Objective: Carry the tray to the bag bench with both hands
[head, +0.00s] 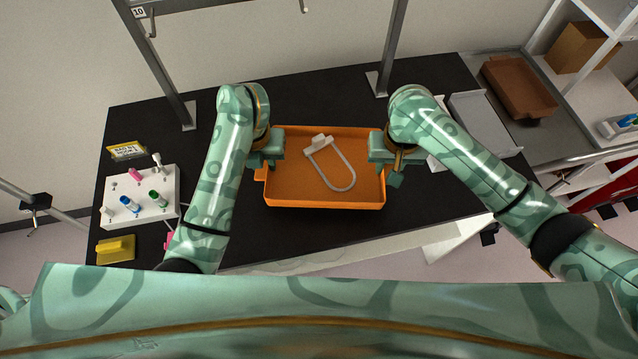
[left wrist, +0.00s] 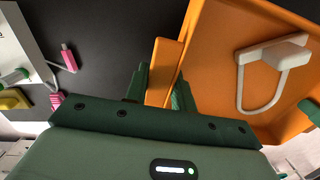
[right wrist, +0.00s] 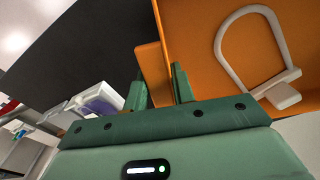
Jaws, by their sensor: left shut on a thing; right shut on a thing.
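An orange tray (head: 300,195) is in the middle of the head view, over the black bench top. A white looped piece (head: 335,165) with a block at one end lies inside it. My left gripper (head: 272,150) is shut on the tray's left handle, and the orange handle (left wrist: 164,72) shows between its fingers in the left wrist view. My right gripper (head: 383,150) is shut on the tray's right side, where the handle (right wrist: 153,72) shows between the fingers in the right wrist view. I cannot tell whether the tray touches the bench.
The black bench (head: 330,95) has metal posts (head: 378,83) at the back. A white rack (head: 150,208) with coloured caps, a yellow sign (head: 127,152) and a yellow block (head: 116,250) stand at left. Grey trays (head: 485,125) lie at right; a brown tray (head: 520,85) sits beyond.

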